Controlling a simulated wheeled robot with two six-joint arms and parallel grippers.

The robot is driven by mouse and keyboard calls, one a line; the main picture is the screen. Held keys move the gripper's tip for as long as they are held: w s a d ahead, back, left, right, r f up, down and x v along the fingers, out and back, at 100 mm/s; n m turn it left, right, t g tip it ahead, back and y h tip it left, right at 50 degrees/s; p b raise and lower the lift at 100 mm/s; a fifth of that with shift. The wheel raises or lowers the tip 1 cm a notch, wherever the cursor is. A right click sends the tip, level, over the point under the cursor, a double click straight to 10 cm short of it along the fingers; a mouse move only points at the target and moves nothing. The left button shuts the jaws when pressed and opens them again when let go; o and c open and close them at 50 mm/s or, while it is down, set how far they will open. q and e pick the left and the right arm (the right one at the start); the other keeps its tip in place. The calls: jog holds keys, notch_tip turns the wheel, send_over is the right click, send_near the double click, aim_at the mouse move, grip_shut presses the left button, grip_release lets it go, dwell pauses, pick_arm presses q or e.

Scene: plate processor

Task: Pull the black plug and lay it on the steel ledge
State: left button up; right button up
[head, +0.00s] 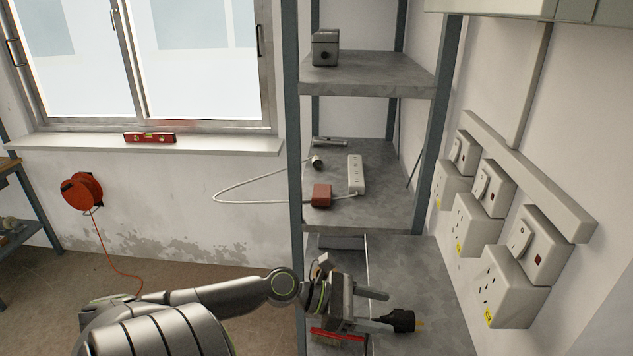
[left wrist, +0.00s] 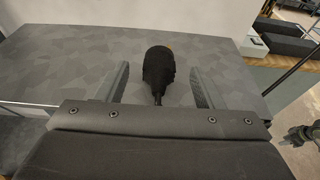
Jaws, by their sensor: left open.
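The black plug (head: 402,321) lies over the grey lower ledge (head: 420,270), out of the wall sockets, with its brass-coloured pins pointing right. My left gripper (head: 382,311) is open, with its fingertips close to the plug's cable end. In the left wrist view the black plug (left wrist: 158,70) shows between the two spread fingers (left wrist: 160,82), with a gap on each side. Its cable runs back toward the palm. The plug seems to rest on the grey surface, but contact is hard to tell.
Switched sockets (head: 505,285) line the right wall, all without plugs. A red-handled brush (head: 338,335) lies beside my left gripper. The shelf above holds a white power strip (head: 355,175) and a red-brown block (head: 321,195). A shelf post (head: 295,150) stands close to my left arm.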

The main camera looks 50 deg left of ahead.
pick_arm(q)
jog(key=p+v, duration=0.7)
jog(key=v, duration=0.5)
jog(key=shift+a, duration=0.2)
jog(key=shift+s, duration=0.1)
dwell(0.7)
